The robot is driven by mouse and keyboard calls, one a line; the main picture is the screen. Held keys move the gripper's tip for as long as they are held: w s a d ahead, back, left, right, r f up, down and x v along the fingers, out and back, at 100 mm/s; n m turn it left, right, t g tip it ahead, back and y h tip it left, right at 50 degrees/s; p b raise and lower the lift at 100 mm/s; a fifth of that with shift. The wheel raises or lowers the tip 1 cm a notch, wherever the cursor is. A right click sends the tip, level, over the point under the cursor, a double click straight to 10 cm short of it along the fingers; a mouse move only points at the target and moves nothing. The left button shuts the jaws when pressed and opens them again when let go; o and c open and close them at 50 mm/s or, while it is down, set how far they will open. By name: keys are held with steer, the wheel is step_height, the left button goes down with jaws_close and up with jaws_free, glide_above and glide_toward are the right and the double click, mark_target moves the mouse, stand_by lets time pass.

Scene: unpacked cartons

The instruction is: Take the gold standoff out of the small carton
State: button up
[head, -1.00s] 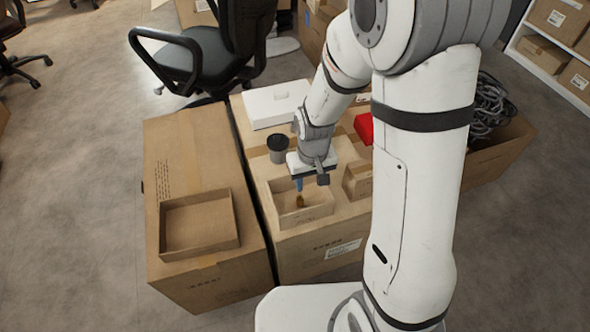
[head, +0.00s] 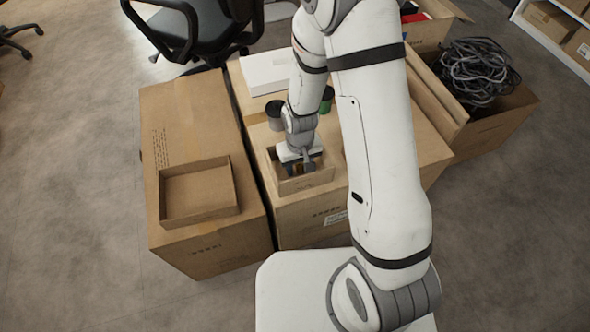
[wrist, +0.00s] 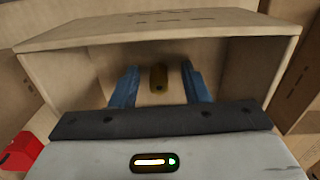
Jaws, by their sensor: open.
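The small carton (head: 312,185) stands open on a larger carton, near its front left corner. In the wrist view its inner wall (wrist: 235,50) rises beyond my fingers. My gripper (wrist: 159,72) points down inside the carton, with its two blue fingers apart. The gold standoff (wrist: 158,80) shows between the fingers, with a visible gap on each side. In the head view the carton's front wall and my wrist hide most of the standoff and the fingertips.
A shallow empty carton tray (head: 238,190) sits on the left carton. A dark cup (head: 274,115), a green cup (head: 328,98) and a white box (head: 270,72) stand behind the small carton. A red object (wrist: 20,153) shows in the wrist view. Coiled cables (head: 475,72) fill a carton at right.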

steer(key=shift+r, duration=0.1)
steer(key=shift+c, duration=0.3)
jaws_close()
